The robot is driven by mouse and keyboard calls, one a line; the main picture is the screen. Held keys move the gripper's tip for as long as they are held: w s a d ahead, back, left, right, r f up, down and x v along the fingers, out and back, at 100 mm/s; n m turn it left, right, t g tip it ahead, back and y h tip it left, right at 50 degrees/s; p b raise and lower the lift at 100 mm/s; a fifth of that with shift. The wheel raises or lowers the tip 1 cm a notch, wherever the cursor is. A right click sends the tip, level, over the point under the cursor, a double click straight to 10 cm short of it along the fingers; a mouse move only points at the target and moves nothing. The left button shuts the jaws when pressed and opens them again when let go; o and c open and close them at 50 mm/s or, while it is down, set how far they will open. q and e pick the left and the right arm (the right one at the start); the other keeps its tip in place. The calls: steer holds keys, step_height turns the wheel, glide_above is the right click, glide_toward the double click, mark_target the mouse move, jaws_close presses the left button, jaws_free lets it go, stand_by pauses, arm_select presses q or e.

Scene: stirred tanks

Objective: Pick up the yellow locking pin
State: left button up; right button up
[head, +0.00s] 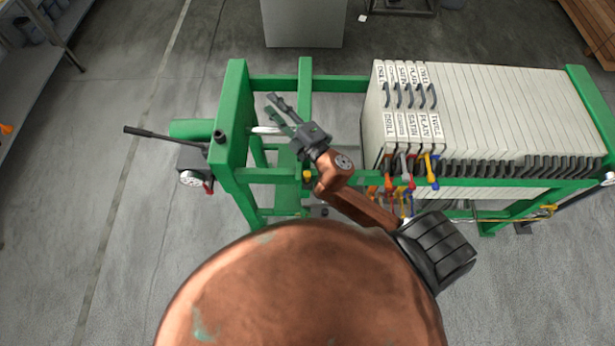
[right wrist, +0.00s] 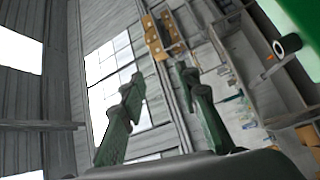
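A small yellow piece (head: 306,176), which looks like the locking pin, sits on the green front rail in the head view. It is too small for its shape to be clear. My right gripper (head: 270,103) is above the open bay of the green frame, its fingers pointing up and left. The fingers are apart with nothing between them. The yellow piece is just behind and below the gripper, beside my copper forearm, and not touching the fingers. The right wrist view also shows the spread fingers (right wrist: 160,85), with wall and windows beyond. My left gripper is not in view.
The green press frame (head: 233,140) has a dark handle at left. White filter plates (head: 510,110) fill its right part. Coloured taps (head: 428,165) hang at the front of the plates, close to my right arm. A grey box (head: 303,22) stands behind.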

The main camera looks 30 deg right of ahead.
steer(key=s+a+r+n+g+y, duration=0.2)
steer(key=a+n+y, duration=0.3)
steer(key=a+n, duration=0.2)
steer(key=s+a+r+n+g+y, duration=0.1)
steer(key=a+r+n+g+y, duration=0.15)
steer(key=a+n+y, duration=0.45)
steer(key=s+a+f+n+g, duration=0.4)
steer(key=a+n+g, duration=0.1)
steer(key=a+n, duration=0.15)
steer(key=n+g+h, duration=0.9)
steer(key=n+h, duration=0.4)
steer(key=h, duration=0.2)
glide_above(308, 173)
steer(key=f, duration=2.4)
steer(key=shift+s+a, duration=0.15)
steer(key=shift+s, duration=0.15)
steer(key=shift+h, duration=0.3)
steer(key=f+p, duration=0.1)
steer(key=f, duration=0.2)
steer(key=f+p, duration=0.2)
steer(key=f, duration=0.1)
steer(key=shift+w+f, duration=0.2)
steer(key=shift+f, duration=0.65)
jaws_close()
